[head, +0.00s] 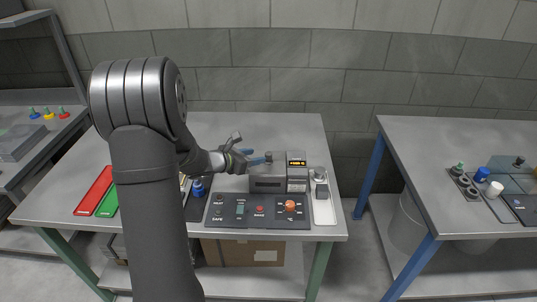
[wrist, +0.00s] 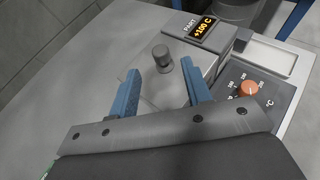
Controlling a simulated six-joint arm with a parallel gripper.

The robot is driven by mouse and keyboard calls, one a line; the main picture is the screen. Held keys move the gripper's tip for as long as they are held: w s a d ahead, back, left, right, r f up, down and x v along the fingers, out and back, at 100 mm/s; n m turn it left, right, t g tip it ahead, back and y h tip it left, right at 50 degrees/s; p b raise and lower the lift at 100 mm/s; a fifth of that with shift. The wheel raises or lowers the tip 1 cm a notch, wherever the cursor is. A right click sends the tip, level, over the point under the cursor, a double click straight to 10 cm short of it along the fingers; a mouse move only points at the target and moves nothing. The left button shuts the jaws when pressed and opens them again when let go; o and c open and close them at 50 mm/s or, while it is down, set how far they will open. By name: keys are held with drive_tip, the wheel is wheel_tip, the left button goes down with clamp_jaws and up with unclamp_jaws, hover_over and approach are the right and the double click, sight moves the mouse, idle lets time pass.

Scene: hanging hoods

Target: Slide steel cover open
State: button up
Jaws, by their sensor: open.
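The steel cover (head: 262,168) is a flat grey plate on top of a grey box unit on the left table. In the wrist view the cover (wrist: 190,72) carries a short dark round knob (wrist: 163,62). The knob also shows in the head view (head: 268,157). My gripper (head: 260,157) comes in from the left with its two blue fingers apart. In the wrist view my gripper (wrist: 161,70) has the knob between or just beyond its fingertips; contact with it is not clear. The cover lies flat, and I cannot tell how far it is shifted.
A "PART" display (wrist: 204,27) reading +100 C stands beside the cover. A dark control panel (head: 258,214) with an orange dial (head: 290,205) lies in front. A tray (head: 322,208) is at the right. A second table (head: 450,150) stands across a gap.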

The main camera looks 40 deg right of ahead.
sight(267, 154)
drive_tip(key=x, duration=0.7)
drive_tip(key=shift+d+f, duration=0.1)
drive_tip(key=shift+d, duration=0.3)
